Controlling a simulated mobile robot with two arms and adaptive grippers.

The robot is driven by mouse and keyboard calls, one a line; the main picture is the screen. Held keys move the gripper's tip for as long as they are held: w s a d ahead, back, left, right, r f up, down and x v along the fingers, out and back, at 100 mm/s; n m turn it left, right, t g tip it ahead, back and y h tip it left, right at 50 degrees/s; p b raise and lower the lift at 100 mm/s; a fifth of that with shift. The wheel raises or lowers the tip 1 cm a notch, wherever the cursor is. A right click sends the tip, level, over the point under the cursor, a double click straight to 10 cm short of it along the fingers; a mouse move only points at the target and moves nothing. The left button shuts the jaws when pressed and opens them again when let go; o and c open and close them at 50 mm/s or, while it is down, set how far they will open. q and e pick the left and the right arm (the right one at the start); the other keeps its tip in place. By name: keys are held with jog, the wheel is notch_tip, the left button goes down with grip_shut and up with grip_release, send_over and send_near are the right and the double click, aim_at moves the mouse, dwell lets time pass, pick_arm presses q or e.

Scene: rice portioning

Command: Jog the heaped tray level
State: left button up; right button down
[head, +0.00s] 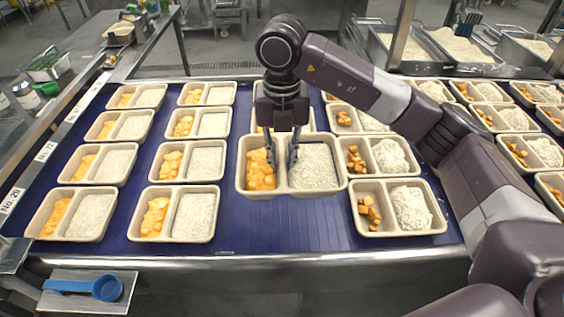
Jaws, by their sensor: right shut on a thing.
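My right gripper (281,154) points down and is shut on the divider of a beige two-compartment tray (291,190) in the middle. This tray looks a little raised above the blue belt. Orange chunks (261,170) lie in its left compartment. White rice (313,166) fills its right compartment and looks spread fairly flat. The fingers hide part of the divider. To the right, trays (399,232) hold rice in a rounded heap (410,207) with fewer chunks. My left gripper is not in view.
Several level-looking trays (177,238) stand in two columns at the left. One tray behind the held one is mostly hidden by my gripper. The blue belt (290,231) is bare in front of the held tray. A blue scoop (107,288) lies at the front left.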

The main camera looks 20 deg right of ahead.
jog(key=shift+f+b, duration=5.55)
jog(key=shift+f, duration=1.75)
